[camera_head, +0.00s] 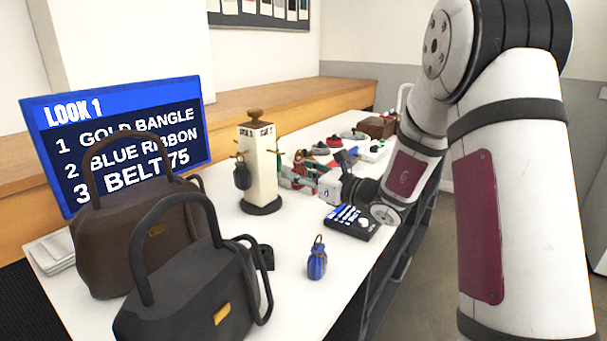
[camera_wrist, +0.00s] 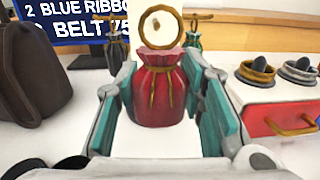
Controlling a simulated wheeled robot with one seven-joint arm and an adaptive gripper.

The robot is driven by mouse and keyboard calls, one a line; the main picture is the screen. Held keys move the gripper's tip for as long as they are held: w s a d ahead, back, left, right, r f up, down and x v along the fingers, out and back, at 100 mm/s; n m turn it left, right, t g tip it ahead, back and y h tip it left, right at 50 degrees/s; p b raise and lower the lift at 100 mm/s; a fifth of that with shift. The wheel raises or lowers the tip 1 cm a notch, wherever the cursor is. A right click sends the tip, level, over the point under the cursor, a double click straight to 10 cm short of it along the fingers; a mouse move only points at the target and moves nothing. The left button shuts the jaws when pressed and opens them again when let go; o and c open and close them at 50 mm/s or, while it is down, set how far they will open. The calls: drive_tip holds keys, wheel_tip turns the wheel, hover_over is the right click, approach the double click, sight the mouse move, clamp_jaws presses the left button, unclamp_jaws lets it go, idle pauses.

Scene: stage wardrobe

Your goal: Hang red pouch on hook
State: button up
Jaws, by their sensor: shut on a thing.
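The red pouch (camera_wrist: 158,92) with a gold ring on top is upright between the teal finger pads of my gripper (camera_wrist: 160,100) in the wrist view. My gripper is shut on it. In the head view my gripper (camera_head: 303,174) is just right of the cream hook stand (camera_head: 258,165), and the pouch is mostly hidden. The stand has brass hooks and a round dark base. A dark pouch (camera_head: 241,173) hangs on its left side. In the wrist view a green pouch (camera_wrist: 196,42) hangs behind, right of the red pouch's ring.
A blue pouch (camera_head: 317,260) stands on the white table near the front. Brown (camera_head: 135,240) and black (camera_head: 190,290) handbags fill the left front. A sign (camera_head: 125,140) stands behind. A dark device (camera_head: 352,222) lies below my wrist. A display with bangles (camera_wrist: 285,105) is at right.

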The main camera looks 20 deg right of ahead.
sight(269, 168)
drive_tip(key=shift+f+x, duration=0.1)
drive_tip(key=shift+x, duration=1.35)
drive_tip(key=shift+f+x, duration=0.15)
drive_tip(key=shift+x, duration=1.3)
drive_tip(key=shift+w+a+f+b, duration=0.35)
drive_tip(key=shift+a+f+b, duration=0.1)
drive_tip(key=shift+b, duration=0.25)
drive_tip(key=o, duration=1.1)
drive_tip(key=shift+w+f, duration=0.1)
